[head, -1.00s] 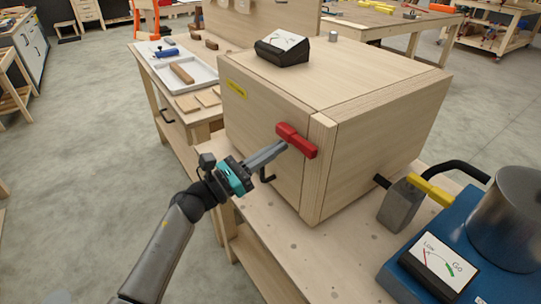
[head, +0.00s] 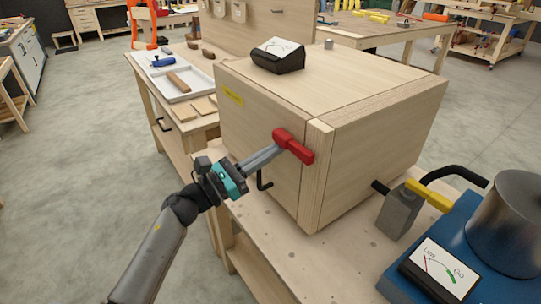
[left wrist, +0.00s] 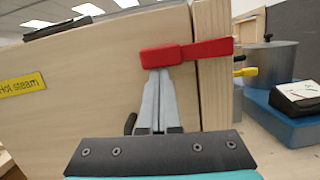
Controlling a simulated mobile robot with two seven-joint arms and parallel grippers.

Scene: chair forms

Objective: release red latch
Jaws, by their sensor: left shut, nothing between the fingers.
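The red latch (head: 293,146) sits on the front of the wooden box (head: 262,130), at its right edge. It lies across the seam between the door panel and the corner post, tilted down to the right in the head view. In the left wrist view the latch (left wrist: 186,53) shows nearly level, its wide end at left. My left gripper (head: 278,151) is shut and empty, with its fingertips at the latch's left end. In the left wrist view the fingertips (left wrist: 160,72) are just under that end; I cannot tell whether they touch. My right gripper is not in view.
A black door handle (head: 263,181) is just below my left gripper. A gauge (head: 280,54) stands on the box. At right are a yellow-handled valve (head: 428,195), a blue base (head: 462,240) with a metal pot, and another gauge (head: 441,268). A yellow label (left wrist: 22,84) marks the door.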

